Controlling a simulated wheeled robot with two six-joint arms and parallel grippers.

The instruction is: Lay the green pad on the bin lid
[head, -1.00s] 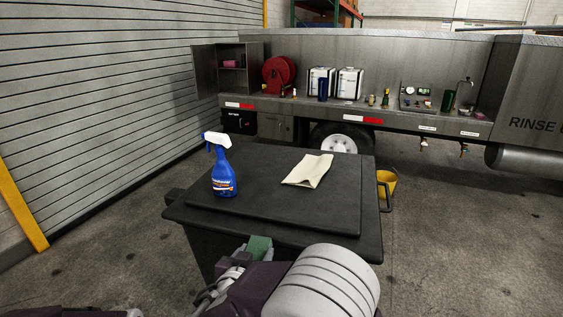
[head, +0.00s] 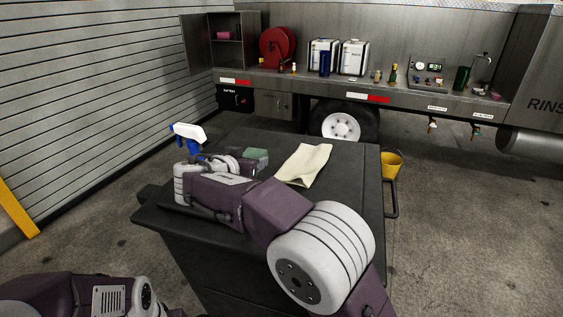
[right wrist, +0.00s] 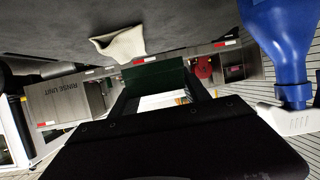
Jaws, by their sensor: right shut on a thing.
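The green pad (head: 256,154) is in my right gripper (head: 250,163), over the dark bin lid (head: 350,165). In the right wrist view the pad (right wrist: 155,74) shows between the two dark fingers, which are shut on it. I cannot tell whether the pad touches the lid. Part of the pad is hidden by my gripper in the head view. My left arm shows at the lower left of the head view, but its gripper is not in view.
A cream cloth (head: 304,165) lies on the lid just right of the pad. A yellow bucket (head: 391,164) is beside the bin.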

